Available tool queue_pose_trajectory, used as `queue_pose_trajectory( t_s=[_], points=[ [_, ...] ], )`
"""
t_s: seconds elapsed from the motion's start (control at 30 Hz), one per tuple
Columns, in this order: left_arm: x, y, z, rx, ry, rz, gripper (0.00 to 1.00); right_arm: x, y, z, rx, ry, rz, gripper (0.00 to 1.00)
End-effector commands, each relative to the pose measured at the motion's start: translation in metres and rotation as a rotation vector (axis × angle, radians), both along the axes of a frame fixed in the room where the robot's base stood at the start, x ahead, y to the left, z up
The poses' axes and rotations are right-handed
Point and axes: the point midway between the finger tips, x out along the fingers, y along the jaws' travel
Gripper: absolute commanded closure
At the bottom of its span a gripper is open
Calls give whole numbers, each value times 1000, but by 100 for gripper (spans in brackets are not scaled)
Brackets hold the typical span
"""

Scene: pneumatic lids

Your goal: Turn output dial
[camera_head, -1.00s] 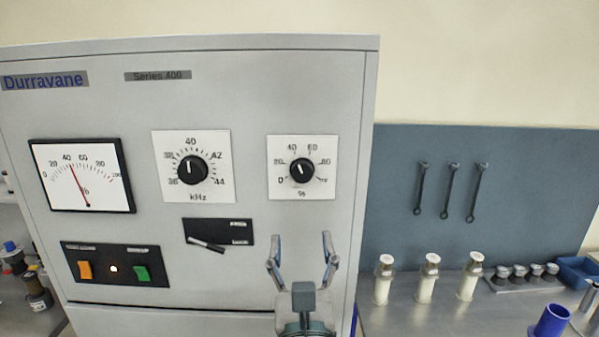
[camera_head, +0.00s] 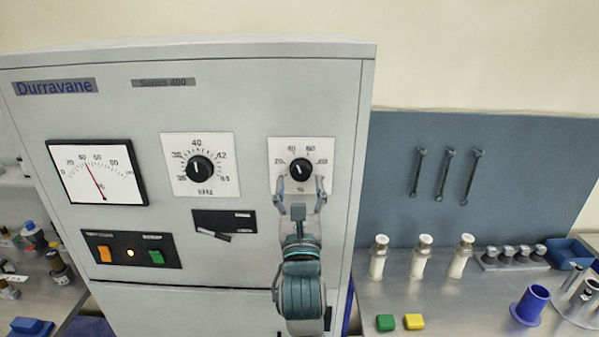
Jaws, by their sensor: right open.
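The output dial (camera_head: 300,169) is a black knob with a white pointer on a white percent scale plate (camera_head: 313,146), at the upper right of the grey Durravane cabinet. Its pointer is tilted to the upper left. My right gripper (camera_head: 299,183) is open, with its two fingers pointing up just below the knob, one on each side of the plate's lower part. The fingers cover part of the scale's lower edge. I cannot tell whether they touch the panel. My left gripper is not in view.
A kHz dial (camera_head: 199,169) and a needle meter (camera_head: 97,172) sit left of the output dial. Below are a lever switch (camera_head: 224,222) and orange and green buttons (camera_head: 131,251). A bench with white cylinders (camera_head: 420,257) and a blue cup (camera_head: 530,305) stands at the right.

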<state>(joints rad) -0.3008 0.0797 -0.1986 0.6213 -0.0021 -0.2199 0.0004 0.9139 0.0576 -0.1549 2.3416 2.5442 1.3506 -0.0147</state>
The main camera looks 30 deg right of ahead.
Motion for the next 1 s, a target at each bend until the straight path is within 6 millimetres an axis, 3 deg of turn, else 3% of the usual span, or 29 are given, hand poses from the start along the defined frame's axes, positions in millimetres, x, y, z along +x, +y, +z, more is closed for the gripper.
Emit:
queue_pose_trajectory(
  t_s=[0.2,0.5,0.73,1.0],
  points=[
    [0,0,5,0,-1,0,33,15,-8,8,-1,-1,0,33],
    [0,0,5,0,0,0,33,17,-9,9,0,-1,1,33],
    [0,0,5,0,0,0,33,17,-9,9,-1,0,2,90],
    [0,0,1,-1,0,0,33,18,-7,7,67,-39,6,93]
  ],
)
